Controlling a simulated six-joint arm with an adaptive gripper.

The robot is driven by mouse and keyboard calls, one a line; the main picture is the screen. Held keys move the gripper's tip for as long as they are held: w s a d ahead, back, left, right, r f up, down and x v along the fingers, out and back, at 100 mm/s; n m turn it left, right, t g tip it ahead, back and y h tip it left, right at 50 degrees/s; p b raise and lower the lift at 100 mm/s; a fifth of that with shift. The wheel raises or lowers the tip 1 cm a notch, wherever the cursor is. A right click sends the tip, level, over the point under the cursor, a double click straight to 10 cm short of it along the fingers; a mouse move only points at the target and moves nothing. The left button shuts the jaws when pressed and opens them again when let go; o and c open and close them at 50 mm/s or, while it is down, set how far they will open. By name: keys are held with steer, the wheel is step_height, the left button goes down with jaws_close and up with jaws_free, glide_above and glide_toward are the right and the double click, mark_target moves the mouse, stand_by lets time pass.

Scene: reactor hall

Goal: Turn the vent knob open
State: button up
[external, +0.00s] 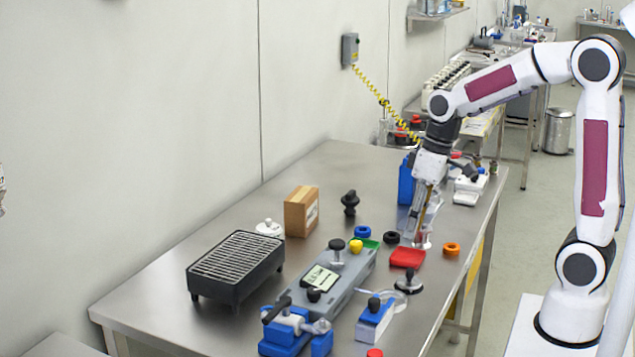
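A grey panel device (345,283) lies on the steel table, with a small display and black knobs on top. One black knob (337,245) stands at its far end and another black knob (314,294) sits nearer the front. A black knob on a round base (408,282) stands to the right of the device, and a blue and white block (375,318) also carries a black knob. I cannot tell which is the vent knob. My gripper (421,243) points down just right of a red pad (407,257), apart from these knobs. Its fingers are too small to read.
A black grill-topped box (235,265), a wooden box (301,210) and a black fitting (350,202) stand to the left. A blue bottle (406,181) is behind my gripper. Blue, black and orange rings lie around. A blue vise (295,330) stands in front. The left front tabletop is bare.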

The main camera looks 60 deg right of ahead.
mark_target(357, 243)
steer(key=w+r+n+t, duration=0.1)
steer(key=w+n+t, duration=0.1)
steer(key=w, duration=0.7)
steer(key=shift+w+d+r+n, duration=0.15)
steer(key=shift+w+d+n, duration=0.05)
steer(key=shift+w+n, duration=0.2)
steer(key=shift+x, duration=3.9)
jaws_close()
